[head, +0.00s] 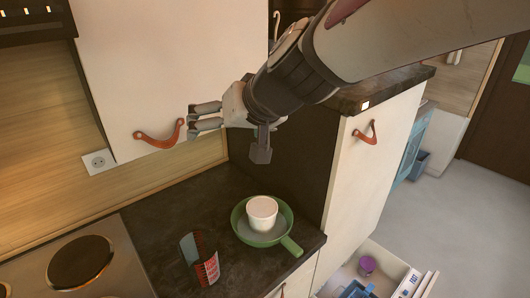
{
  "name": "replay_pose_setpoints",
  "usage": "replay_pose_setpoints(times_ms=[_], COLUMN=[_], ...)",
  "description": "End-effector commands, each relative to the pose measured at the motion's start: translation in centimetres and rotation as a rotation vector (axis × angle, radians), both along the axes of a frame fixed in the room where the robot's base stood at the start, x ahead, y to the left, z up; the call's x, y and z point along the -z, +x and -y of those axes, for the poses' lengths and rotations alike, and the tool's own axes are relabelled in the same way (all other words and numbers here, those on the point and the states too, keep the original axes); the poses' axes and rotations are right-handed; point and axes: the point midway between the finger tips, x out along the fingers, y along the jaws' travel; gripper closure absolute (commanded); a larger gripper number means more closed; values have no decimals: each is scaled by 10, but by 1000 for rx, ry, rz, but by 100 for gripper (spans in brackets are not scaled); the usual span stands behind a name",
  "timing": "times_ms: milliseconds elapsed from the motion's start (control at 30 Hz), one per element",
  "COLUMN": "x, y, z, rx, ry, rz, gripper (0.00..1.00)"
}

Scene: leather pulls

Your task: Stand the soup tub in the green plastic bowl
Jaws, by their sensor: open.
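The soup tub (262,214), a white round tub with a pale pinkish top, stands upright inside a green round vessel (243,235) on the dark worktop. This vessel has a stubby handle like a pan; it is the only green bowl-like thing I see. My gripper (191,116) is open and empty, with its fingers pointing left. It is well above the worktop, up and left of the tub and apart from it, in front of the white cupboard. The tub's underside is hidden inside the vessel.
A hob with a dark plate (80,262) is at the left. A tall cabinet with a leather pull (365,134) rises at the right. An open drawer (374,256) holds several items.

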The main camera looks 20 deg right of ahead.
Motion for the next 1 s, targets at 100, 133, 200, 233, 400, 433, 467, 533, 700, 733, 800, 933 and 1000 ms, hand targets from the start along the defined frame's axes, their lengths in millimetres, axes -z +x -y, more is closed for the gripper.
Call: replay_pose_setpoints(times_ms=[100,133,200,233,400,433,467,533,700,733,800,933,1000], x=[-2,-1,4,6,19,20,21,24,26,26,26,27,30], y=[-52,-65,-95,-107,-163,-170,-176,-186,-195,-195,-194,-193,-189], z=[10,14,28,34,74,80,85,95,103,103,103,103,103], rx=[-53,-59,-61,-56,4,18,29,51,70,70,69,68,68], ry=[-57,-74,-120,-140,-243,-257,-269,-289,-308,-309,-308,-308,-308], rz=[-60,-81,-135,-157,-265,-277,-290,-310,-328,-329,-327,-327,-327], gripper=[0,0,0,0,0,0,0,0,0,0,0,0,0])
